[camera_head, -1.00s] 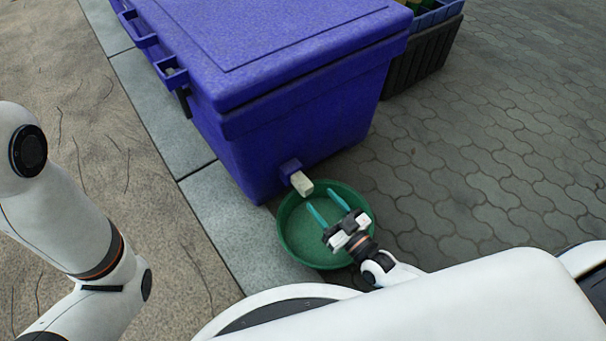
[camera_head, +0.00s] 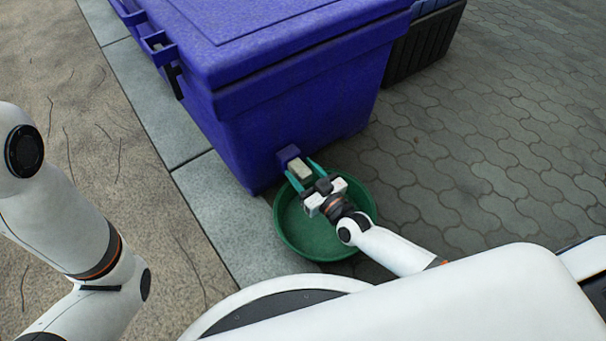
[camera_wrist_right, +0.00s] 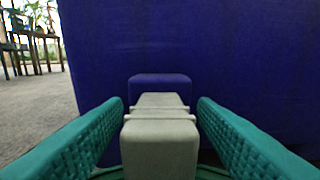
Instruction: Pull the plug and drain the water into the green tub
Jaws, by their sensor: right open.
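The blue cooler (camera_head: 300,95) stands with a drain spout low on its near side. A pale plug (camera_head: 301,172) sits in the spout's blue housing (camera_head: 288,155). My right gripper (camera_head: 303,173) is open, its teal fingers on either side of the plug. In the right wrist view the plug (camera_wrist_right: 160,145) lies between the fingers, with a gap showing on each side. The green tub (camera_head: 305,240) is on the ground below the spout and gripper; its inside looks empty where it shows. My left arm shows at the left, but its gripper is out of view.
A dark crate (camera_head: 422,52) stands behind the cooler at the right. Grey kerb slabs (camera_head: 220,215) run along the left of the tub. The paving (camera_head: 500,150) to the right is clear. Tables (camera_wrist_right: 35,40) show far off in the wrist view.

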